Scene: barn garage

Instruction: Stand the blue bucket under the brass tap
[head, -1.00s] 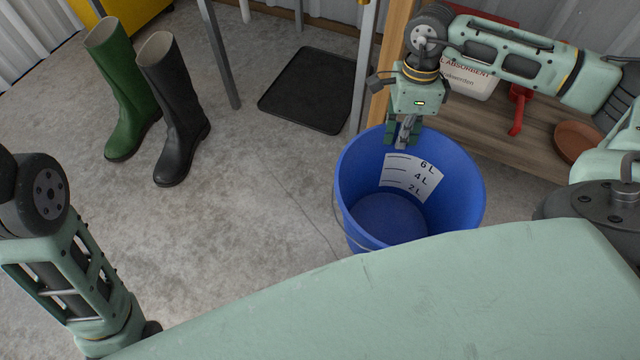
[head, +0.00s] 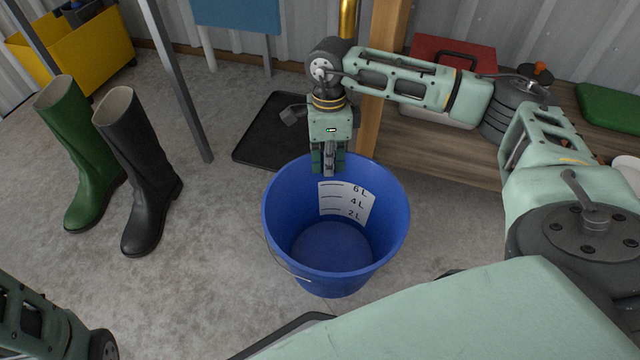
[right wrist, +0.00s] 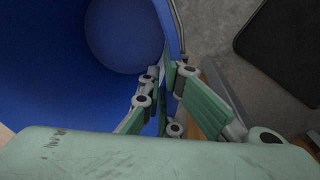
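The blue bucket (head: 286,235) is upright and empty, with a white litre scale inside. I cannot tell whether its base touches the floor. My right gripper (head: 328,172) is at its far rim; in the right wrist view the fingers (right wrist: 165,100) straddle the bucket wall (right wrist: 50,80), shut on it. A brass-coloured upright piece (head: 348,18) at the top edge may be part of the tap; no spout shows. A black mat (head: 262,140) lies on the floor behind the bucket. Only part of my left arm shows at bottom left; its gripper is out of view.
A green boot (head: 85,160) and a black boot (head: 140,180) stand at left. A grey metal leg (head: 185,95) and a wooden post (head: 385,80) rise near the mat. A low wooden shelf (head: 430,160) holds a red box (head: 455,55). Floor between boots and bucket is clear.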

